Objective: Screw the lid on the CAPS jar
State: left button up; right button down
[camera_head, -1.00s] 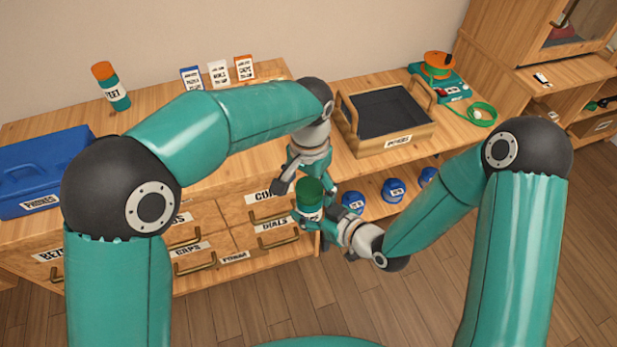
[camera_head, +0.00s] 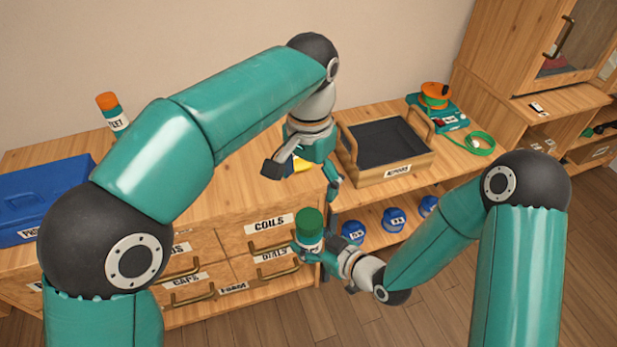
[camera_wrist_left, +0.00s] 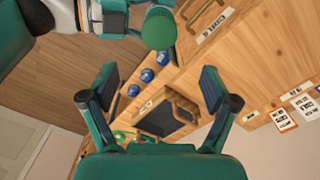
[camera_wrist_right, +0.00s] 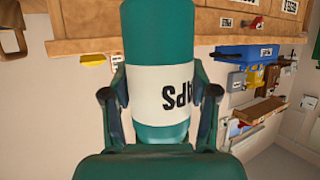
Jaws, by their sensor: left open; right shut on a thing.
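The CAPS jar (camera_wrist_right: 160,100) is teal with a white label, partly reading "APS" in the right wrist view; its top is cut off there. In the head view the jar (camera_head: 309,243) is about upright with a dark green lid (camera_head: 309,222) on top. How tightly the lid sits I cannot tell. My right gripper (camera_head: 322,255) is shut around the jar, with a finger on each side (camera_wrist_right: 160,105). My left gripper (camera_head: 302,180) is open and empty, above the lid and apart from it. The lid also shows in the left wrist view (camera_wrist_left: 158,28), beyond the open fingers (camera_wrist_left: 160,85).
Behind is a wooden cabinet with labelled drawers (camera_head: 262,235). A wooden tray (camera_head: 397,173) with a dark inside stands on the right counter, with blue-lidded jars (camera_head: 393,219) on the shelf below. A blue box (camera_head: 45,200) and an orange-capped jar (camera_head: 112,112) stand at left.

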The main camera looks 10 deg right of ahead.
pick_arm(q)
jog(key=shift+f, duration=0.1)
dwell(0.3)
jog(key=w+a+f+n+t, duration=0.2)
jog(key=w+a+f+n, duration=0.2)
jog(key=w+a+f, duration=0.4)
notch_tip(320, 180, down, 10)
jog(key=s+a+n+h, duration=0.1)
jog(key=s+a, duration=0.1)
jog(key=s, duration=0.1)
jog(key=s+a+f+n+h, duration=0.1)
jog(key=s+a+f+n, duration=0.1)
jog(key=s+f, duration=0.8)
jog(key=s+a+f+n+g+h, duration=0.1)
jog(key=s+a+f+n+h, duration=0.1)
jog(key=s+f, duration=0.8)
jog(key=s+a+n, duration=0.1)
jog(key=s+a, duration=0.1)
jog(key=s, duration=0.1)
jog(key=shift+a, duration=0.4)
pick_arm(e)
jog(key=shift+w+d+r, duration=0.1)
